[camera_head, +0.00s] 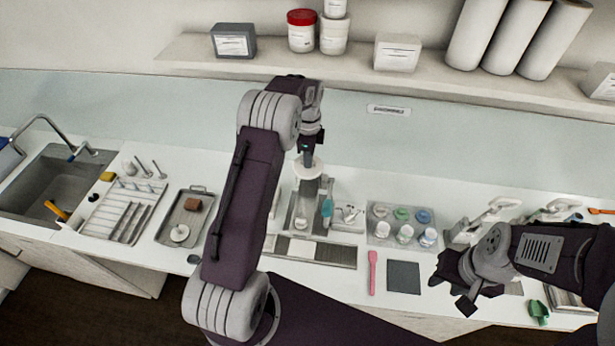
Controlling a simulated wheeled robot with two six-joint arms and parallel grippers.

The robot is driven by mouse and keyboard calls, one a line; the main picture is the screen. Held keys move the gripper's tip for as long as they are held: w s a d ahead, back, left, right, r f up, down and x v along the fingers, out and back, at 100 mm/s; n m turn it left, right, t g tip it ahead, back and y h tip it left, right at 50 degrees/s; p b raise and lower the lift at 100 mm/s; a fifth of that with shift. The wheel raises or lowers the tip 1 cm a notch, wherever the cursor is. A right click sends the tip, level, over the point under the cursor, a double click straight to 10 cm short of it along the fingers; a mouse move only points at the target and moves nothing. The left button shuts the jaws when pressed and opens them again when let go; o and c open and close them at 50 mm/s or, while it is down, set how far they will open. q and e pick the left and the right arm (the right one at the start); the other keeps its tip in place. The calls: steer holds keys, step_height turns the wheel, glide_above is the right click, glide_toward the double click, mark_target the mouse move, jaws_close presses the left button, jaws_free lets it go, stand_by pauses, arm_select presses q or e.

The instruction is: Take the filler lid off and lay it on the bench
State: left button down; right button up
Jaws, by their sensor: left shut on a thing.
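My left gripper (308,160) reaches down over the mill at the centre of the bench and is shut on the top of a white round lid (308,171). The lid is right at the top of the upright grey, see-through filler cylinder (309,193). I cannot tell whether it touches the rim or is a little above it. The cylinder stands on a metal mill (299,213), partly hidden by my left arm. My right gripper (449,294) is open and empty over the right part of the bench.
A clear rack of capped jars (386,240), a pink spatula (372,272) and a dark grey mat (404,277) are right of the mill. A tray (166,236), drying rack (108,232) and sink (45,184) are left. A shelf (285,66) runs above.

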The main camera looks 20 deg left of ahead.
arm_select(q)
steer(key=shift+r, duration=0.1)
steer(key=shift+r+p, duration=0.65)
steer(key=shift+p, duration=0.05)
steer(key=shift+r, duration=0.75)
